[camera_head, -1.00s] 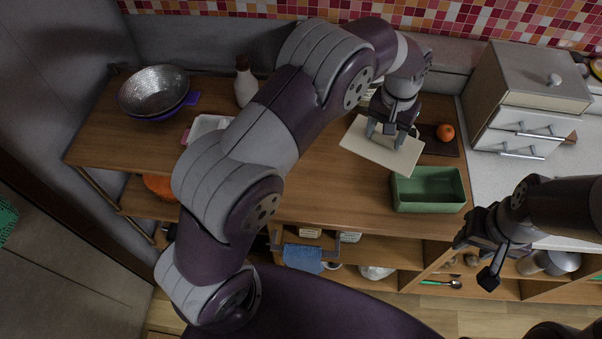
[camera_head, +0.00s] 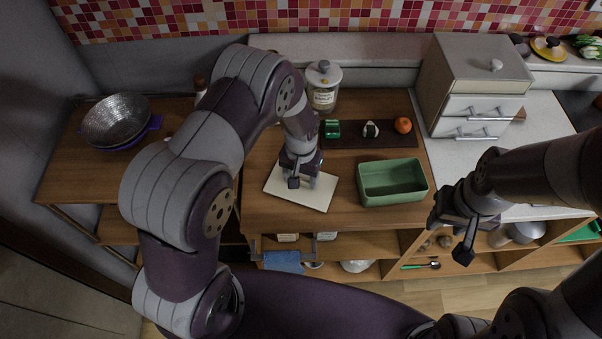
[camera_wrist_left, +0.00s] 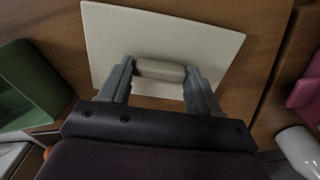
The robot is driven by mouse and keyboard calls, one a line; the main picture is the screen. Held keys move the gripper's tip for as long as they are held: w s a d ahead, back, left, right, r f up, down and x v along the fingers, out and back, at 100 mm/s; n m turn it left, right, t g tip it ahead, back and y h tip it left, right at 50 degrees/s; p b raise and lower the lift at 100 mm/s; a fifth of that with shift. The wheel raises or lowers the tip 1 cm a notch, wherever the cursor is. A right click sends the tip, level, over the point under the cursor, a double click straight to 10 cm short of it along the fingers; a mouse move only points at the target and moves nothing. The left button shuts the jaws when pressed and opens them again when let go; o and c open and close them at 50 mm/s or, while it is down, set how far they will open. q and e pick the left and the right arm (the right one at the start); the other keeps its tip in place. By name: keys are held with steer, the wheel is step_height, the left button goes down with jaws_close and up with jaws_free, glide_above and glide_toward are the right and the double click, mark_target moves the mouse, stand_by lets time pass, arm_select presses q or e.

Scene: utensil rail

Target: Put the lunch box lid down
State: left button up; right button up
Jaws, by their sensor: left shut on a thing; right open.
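The lunch box lid (camera_head: 316,194) is a flat cream panel with a raised handle. It lies over the wooden counter left of the green lunch box (camera_head: 392,183); whether it touches the counter I cannot tell. My left gripper (camera_head: 301,178) is above it, shut on the lid's handle. In the left wrist view the lid (camera_wrist_left: 165,38) fills the upper middle, with its handle between the fingers of my left gripper (camera_wrist_left: 160,78). The green box (camera_wrist_left: 28,88) shows at that view's left. My right gripper (camera_head: 455,232) is open and empty, in front of the counter at the right.
A dark tray (camera_head: 365,139) behind the box holds a rice ball (camera_head: 370,129), a green item (camera_head: 331,128) and an orange (camera_head: 403,125). A labelled jar (camera_head: 323,86) stands behind. A drawer cabinet (camera_head: 475,85) is at the right. A metal colander (camera_head: 116,121) is far left.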

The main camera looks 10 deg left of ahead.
arm_select(q)
steer(key=shift+f, duration=0.2)
steer(key=o, duration=1)
steer(key=shift+r, duration=0.1)
steer(key=shift+o, duration=0.2)
steer(key=shift+r, duration=0.3)
step_height(320, 180, up, 12)
steer(key=f+b, duration=0.1)
steer(key=b, duration=0.1)
steer(key=s+a+r, duration=0.2)
steer(key=s+a, duration=0.1)
steer(key=s, duration=0.4)
steer(key=s+a+r+n+t, duration=0.1)
steer(key=s+a+r, duration=0.1)
steer(key=s, duration=0.4)
steer(key=shift+s+a+r, duration=0.35)
steer(key=shift+s+a, duration=0.05)
